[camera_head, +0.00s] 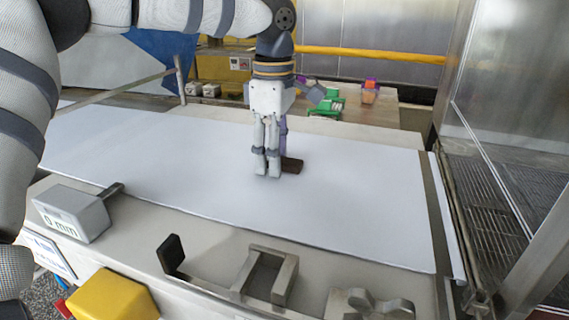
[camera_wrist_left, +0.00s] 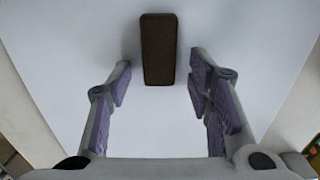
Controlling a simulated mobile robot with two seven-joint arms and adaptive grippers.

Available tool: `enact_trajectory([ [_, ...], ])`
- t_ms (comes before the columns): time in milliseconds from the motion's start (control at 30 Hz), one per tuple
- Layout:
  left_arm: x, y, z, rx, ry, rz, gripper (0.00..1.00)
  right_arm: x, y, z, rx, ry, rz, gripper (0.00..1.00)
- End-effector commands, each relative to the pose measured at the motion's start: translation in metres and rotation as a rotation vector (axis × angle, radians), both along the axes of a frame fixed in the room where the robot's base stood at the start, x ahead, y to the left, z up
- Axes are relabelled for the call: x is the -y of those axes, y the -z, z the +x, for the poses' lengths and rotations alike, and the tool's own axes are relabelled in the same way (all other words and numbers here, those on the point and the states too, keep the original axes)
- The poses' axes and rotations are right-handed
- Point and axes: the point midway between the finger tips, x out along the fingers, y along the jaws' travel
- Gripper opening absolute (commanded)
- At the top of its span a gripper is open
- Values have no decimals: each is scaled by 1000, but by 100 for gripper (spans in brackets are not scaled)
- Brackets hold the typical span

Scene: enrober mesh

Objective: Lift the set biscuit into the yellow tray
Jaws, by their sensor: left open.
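The dark brown biscuit (camera_head: 293,165) lies flat on the white belt, beside my left gripper's fingertips. In the left wrist view the biscuit (camera_wrist_left: 158,48) shows as a long dark block, centred between the fingertips and reaching beyond them. My left gripper (camera_head: 267,166) points down at the belt, and its fingers partly hide the biscuit in the head view. In the wrist view the left gripper (camera_wrist_left: 160,68) is open, with a gap on both sides of the biscuit. A yellow box-like thing (camera_head: 112,297) is at the lower left; I cannot tell whether it is the tray. My right gripper is not in view.
The white belt (camera_head: 370,205) is clear around the biscuit. A grey gauge block (camera_head: 72,213) and metal brackets (camera_head: 268,275) stand along the front ledge. A mesh grating (camera_head: 490,205) lies to the right. Green items (camera_head: 328,105) sit on the table behind.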

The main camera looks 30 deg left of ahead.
Motion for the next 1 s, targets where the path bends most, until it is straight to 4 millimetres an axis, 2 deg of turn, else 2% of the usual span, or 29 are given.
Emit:
enact_trajectory([
  [167,0,0,0,1,-1,-1,47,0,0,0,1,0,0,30],
  [333,0,0,0,0,-1,-1,8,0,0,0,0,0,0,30],
  [633,0,0,0,1,-1,-1,7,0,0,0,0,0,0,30],
  [733,0,-6,1,2,0,-1,7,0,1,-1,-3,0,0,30],
  [867,1,-34,2,4,-1,-2,7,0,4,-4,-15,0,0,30],
  [1000,30,-76,-17,11,4,1,7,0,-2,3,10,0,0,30],
])
